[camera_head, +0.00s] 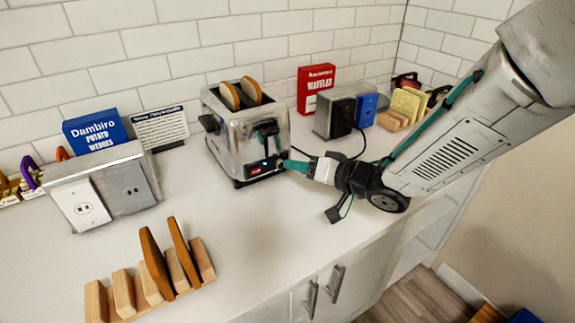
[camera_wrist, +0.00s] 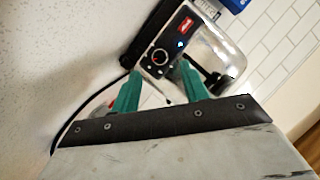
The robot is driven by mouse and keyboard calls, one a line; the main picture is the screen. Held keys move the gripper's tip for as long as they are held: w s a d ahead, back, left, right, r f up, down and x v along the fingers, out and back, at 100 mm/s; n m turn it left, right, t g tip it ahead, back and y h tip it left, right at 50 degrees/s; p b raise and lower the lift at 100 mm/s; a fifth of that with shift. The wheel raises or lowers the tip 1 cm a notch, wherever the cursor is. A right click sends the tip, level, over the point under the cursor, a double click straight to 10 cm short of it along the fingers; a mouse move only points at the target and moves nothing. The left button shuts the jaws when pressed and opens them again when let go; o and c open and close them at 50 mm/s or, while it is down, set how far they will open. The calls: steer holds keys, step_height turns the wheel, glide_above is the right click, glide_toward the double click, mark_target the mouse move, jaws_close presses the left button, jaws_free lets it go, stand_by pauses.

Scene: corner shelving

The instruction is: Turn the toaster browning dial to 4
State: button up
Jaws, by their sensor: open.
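The silver toaster (camera_head: 226,138) stands on the white counter against the tiled wall, with two bread slices (camera_head: 240,94) in its slots. Its dark control panel has a red label and a small blue light. The round browning dial (camera_wrist: 160,57) shows on that panel in the wrist view; its setting is too small to read. My gripper (camera_head: 285,163) is at the panel in the head view and hides the dial there. In the wrist view my gripper (camera_wrist: 159,72) is open, its teal fingertips on either side of the dial's line. Contact with the dial cannot be told.
A wooden rack (camera_head: 125,295) stands at the front left. An outlet box (camera_head: 100,185) and a blue potato wedges box (camera_head: 95,132) are left of the toaster. A red waffles box (camera_head: 315,85) and another outlet box are right. A black cable (camera_head: 350,160) lies near my arm.

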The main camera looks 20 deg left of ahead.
mark_target(280, 164)
steer(key=shift+x, duration=2.3)
jaws_close()
steer(key=shift+w+a, duration=0.1)
steer(key=shift+a, duration=0.05)
steer(key=shift+d+f+m+y, duration=0.2)
steer(key=shift+m+y, duration=0.4)
steer(key=shift+m, duration=0.5)
steer(key=shift+w+d+m+g+y, duration=0.1)
steer(key=shift+m+g+y, duration=0.2)
steer(key=shift+m+y, duration=0.65)
steer(key=shift+m, duration=0.35)
